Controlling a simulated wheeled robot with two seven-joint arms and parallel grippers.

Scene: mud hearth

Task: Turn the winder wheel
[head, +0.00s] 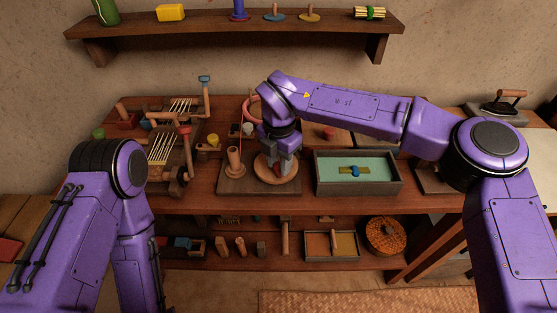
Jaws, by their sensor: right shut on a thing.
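The winder has a dark wooden base board (232,189) on the table. A round, light brown wheel (264,172) lies flat on its right part, and an upright pinkish-brown spool (235,161) stands on its left part. My right gripper (280,167) reaches down over the wheel from above. Its grey fingers are shut at the wheel, on what seems to be its handle; the gripper hides the held part. My left arm is folded at the lower left, and its gripper is out of view.
A grey tray (318,184) with a green inside stands right of the winder. A wooden frame with pale threads (162,148) stands on the left. A wall shelf (232,26) runs above. A lower shelf holds several small items and a round woven thing (386,236).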

